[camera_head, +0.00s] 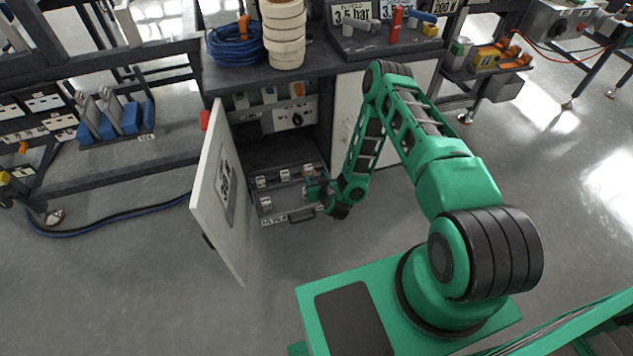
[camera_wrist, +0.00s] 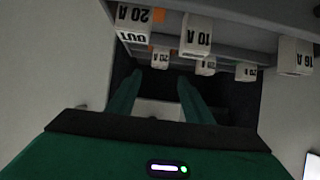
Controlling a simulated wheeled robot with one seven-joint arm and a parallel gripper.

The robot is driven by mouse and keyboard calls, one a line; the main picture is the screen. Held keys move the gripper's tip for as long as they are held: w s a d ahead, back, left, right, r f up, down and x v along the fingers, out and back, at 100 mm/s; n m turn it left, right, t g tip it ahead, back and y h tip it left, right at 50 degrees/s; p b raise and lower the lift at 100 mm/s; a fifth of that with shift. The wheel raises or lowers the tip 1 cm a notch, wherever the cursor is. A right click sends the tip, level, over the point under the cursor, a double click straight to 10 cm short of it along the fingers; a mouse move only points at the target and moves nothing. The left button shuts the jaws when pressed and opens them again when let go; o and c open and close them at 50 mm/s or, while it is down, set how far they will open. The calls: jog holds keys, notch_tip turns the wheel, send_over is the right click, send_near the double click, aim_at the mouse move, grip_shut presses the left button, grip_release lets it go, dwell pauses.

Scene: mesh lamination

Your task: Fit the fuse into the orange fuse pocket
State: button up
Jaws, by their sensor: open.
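My gripper (camera_head: 318,192) is low at the open cabinet, beside the right side of a pulled-out grey drawer (camera_head: 290,206). In the wrist view its two green fingers (camera_wrist: 156,90) are apart, with a pale block (camera_wrist: 160,109) showing beyond and between them; I cannot tell what it is. White fuse-like blocks sit in the drawer, one at front left (camera_head: 266,203) and one further back (camera_head: 262,182). The wrist view shows blocks marked 20 A (camera_wrist: 140,22), 10 A (camera_wrist: 197,35) and 16 A (camera_wrist: 295,58), upside down. An orange patch (camera_wrist: 158,42) shows near the 20 A block; I cannot confirm it is the pocket.
The white cabinet door (camera_head: 222,195) stands open left of the drawer. A shelf inside holds pale units and an orange part (camera_head: 297,90). The bench top (camera_head: 222,77) carries a blue cable coil (camera_head: 234,45) and stacked beige rings (camera_head: 285,35). Floor in front is clear.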

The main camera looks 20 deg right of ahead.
jog(key=shift+v, duration=1.6)
